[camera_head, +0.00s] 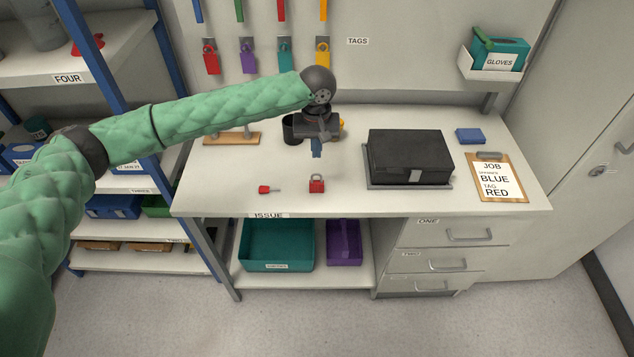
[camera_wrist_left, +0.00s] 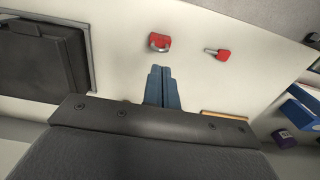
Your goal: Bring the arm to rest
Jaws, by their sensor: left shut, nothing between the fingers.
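My left arm (camera_head: 220,115), in a green quilted sleeve, reaches in from the left over the workbench. My left gripper (camera_head: 317,154) points down above the bench top, shut and empty. Its blue fingertips (camera_wrist_left: 163,88) are together in the left wrist view. A red padlock (camera_head: 316,184) lies on the bench in front of the gripper, apart from it; it also shows in the left wrist view (camera_wrist_left: 160,42). A small red key or tag (camera_head: 267,189) lies left of the padlock. My right gripper is not in view.
A black case (camera_head: 410,155) sits on the bench right of the gripper. A clipboard (camera_head: 497,178) and a blue block (camera_head: 470,136) lie farther right. A dark cup (camera_head: 292,129) stands behind the gripper. Coloured padlocks hang on the back panel. The front bench strip is mostly clear.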

